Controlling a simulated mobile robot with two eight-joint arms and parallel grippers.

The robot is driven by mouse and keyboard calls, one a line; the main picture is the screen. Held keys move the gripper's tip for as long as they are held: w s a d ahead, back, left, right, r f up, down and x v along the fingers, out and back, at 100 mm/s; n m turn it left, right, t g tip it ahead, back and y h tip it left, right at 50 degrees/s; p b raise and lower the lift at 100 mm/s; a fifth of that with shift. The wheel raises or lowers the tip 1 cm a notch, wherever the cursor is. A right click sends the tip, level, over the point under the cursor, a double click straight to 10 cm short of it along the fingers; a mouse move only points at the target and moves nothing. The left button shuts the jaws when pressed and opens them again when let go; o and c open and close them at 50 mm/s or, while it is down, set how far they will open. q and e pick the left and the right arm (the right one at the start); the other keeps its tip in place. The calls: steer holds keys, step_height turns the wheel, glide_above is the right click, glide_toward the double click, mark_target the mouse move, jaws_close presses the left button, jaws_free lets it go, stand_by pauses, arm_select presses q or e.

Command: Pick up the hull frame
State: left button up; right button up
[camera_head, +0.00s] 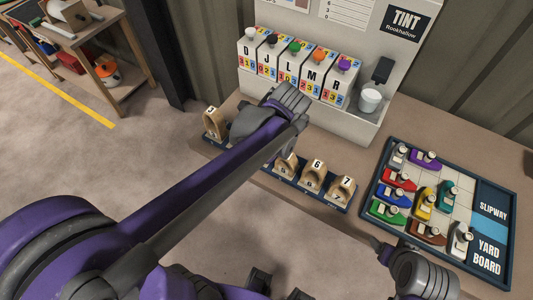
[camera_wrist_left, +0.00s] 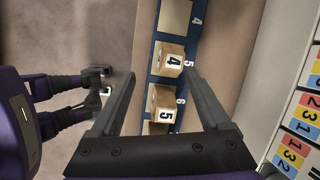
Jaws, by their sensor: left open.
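Tan wooden hull frames stand in a blue numbered rack (camera_wrist_left: 152,43). A pale empty slot (camera_wrist_left: 175,18) is above frame 4. A grey part of my right arm shows at lower right, its jaws unclear.
A tint dispenser (camera_head: 330,120) with several numbered bottles stands behind the rack, with a white cup (camera_head: 370,98) in it. A yard board (camera_head: 490,262) with several coloured toy boats lies at the right.

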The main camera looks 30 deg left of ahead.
arm_select(q)
steer(key=w+m, duration=0.2)
steer(key=shift+w+m+g+y, duration=0.2)
steer(key=shift+m+g+y, duration=0.1)
steer(key=shift+g+y, duration=0.1)
steer(key=shift+w+f+m, duration=0.1)
steer(key=shift+w+m, duration=0.05)
steer(key=shift+m, duration=0.15)
steer(key=x, duration=0.5)
steer(key=shift+a, duration=0.1)
steer(key=x, duration=0.5)
steer(key=shift+f, duration=0.35)
jaws_close()
